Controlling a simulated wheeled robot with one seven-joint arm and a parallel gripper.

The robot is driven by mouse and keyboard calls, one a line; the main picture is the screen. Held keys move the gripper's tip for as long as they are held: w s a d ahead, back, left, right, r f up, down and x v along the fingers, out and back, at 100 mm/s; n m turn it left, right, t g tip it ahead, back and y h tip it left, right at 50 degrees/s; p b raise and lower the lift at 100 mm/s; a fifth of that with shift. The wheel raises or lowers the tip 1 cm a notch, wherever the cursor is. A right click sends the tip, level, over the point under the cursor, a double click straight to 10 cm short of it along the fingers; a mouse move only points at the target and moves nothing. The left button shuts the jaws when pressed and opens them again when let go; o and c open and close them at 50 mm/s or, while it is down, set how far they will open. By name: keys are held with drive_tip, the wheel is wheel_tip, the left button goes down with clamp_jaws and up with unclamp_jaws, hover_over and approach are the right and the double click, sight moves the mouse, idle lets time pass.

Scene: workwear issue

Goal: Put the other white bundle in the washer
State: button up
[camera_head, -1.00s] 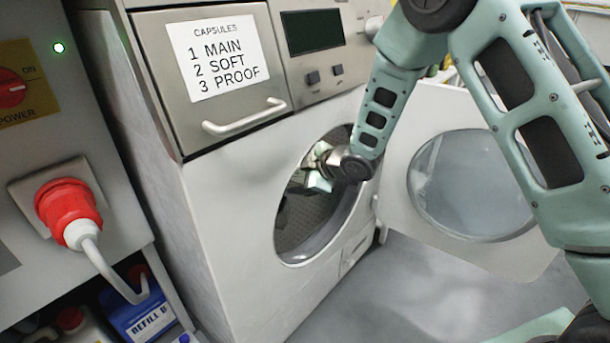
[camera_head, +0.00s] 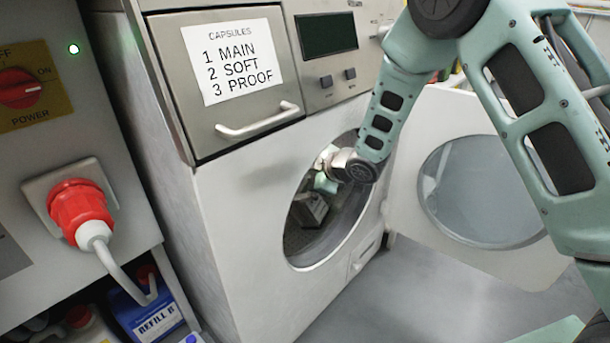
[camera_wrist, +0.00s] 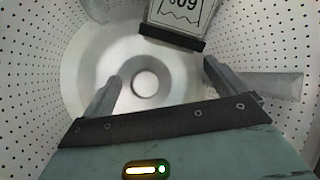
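The washer (camera_head: 240,210) stands with its round door (camera_head: 485,190) swung open to the right. My gripper (camera_head: 324,184) is inside the drum, its arm passing through the opening. In the wrist view my gripper (camera_wrist: 162,72) has its two fingers spread apart with nothing between them. A grey-white block-like bundle (camera_wrist: 180,12) with a printed label reading 60, upside down, and a dark edge lies past the fingers at the top of that view, partly cut off. A grey block shape (camera_head: 309,209), likely the same bundle, shows below my gripper in the drum.
The perforated drum wall (camera_wrist: 35,90) surrounds my gripper, with a grey fin (camera_wrist: 270,85) close to the right finger. The capsule drawer (camera_head: 225,80) above is shut. A red plug (camera_head: 80,208) and a blue refill bottle (camera_head: 150,312) are at the left.

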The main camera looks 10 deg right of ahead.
drive_tip(key=p+v, duration=0.3)
drive_tip(key=v, duration=0.4)
drive_tip(key=shift+s+r+p, duration=0.15)
drive_tip(key=shift+p, duration=0.15)
drive_tip(key=shift+d, duration=0.15)
